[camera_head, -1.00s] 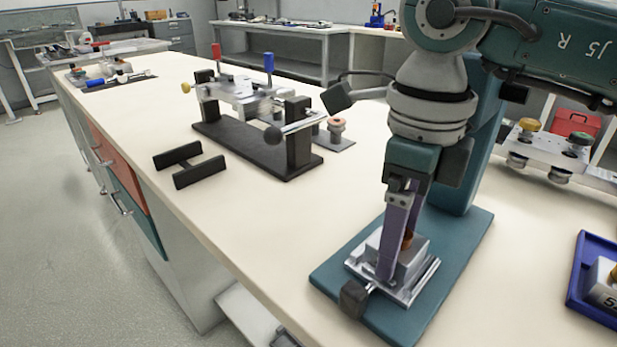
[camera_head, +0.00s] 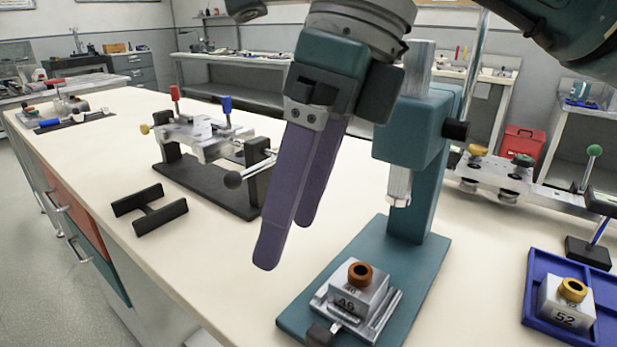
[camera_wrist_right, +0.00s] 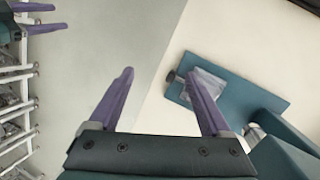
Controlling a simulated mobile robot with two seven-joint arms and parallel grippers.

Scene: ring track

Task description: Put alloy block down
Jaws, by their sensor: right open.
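A grey alloy block marked 49 (camera_head: 352,298) with an orange-brown ring on top sits upright in the metal holder (camera_head: 387,320) on the teal press base. My right gripper (camera_head: 287,243) has purple fingers, apart and empty, above and to the left of the block, not touching it. In the right wrist view, the right gripper (camera_wrist_right: 160,74) shows a clear gap between its fingers, and the right finger partly covers the holder area. My left gripper (camera_wrist_right: 42,18) shows at that view's top left, with its purple fingers apart and nothing seen between them.
The teal press (camera_head: 412,130) rises behind the block, its ram above the base. A blue tray (camera_head: 540,275) with a block marked 52 (camera_head: 566,312) lies at right. A clamp fixture (camera_head: 205,185) and a black H-shaped stand (camera_head: 150,211) stand at left. The bench between them is clear.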

